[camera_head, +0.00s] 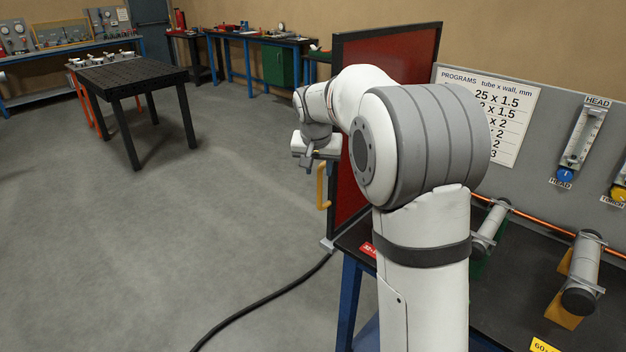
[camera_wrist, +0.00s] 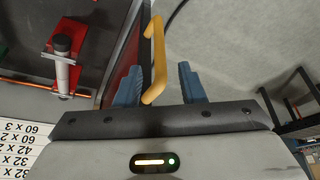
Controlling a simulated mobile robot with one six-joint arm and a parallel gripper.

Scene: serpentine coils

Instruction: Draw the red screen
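The red screen (camera_head: 385,55) is an upright red panel in a dark frame at the end of the bench, partly hidden behind my arm. Its red face also shows as a narrow strip in the wrist view (camera_wrist: 119,78). A yellow bar handle (camera_head: 322,186) stands off the screen's left edge. My gripper (camera_head: 311,160) is beside the upper part of the handle. In the wrist view my gripper (camera_wrist: 159,70) has its two blue fingers apart. The yellow handle (camera_wrist: 154,45) appears between them, nearer the left finger, with a gap on the right. Contact cannot be told.
The dark bench with tube clamps (camera_head: 580,285) and a copper tube stands at right, below a programs chart (camera_head: 490,110). A black cable (camera_head: 265,300) runs along the floor to the screen's foot. A black table (camera_head: 130,75) stands at far left; open floor lies between.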

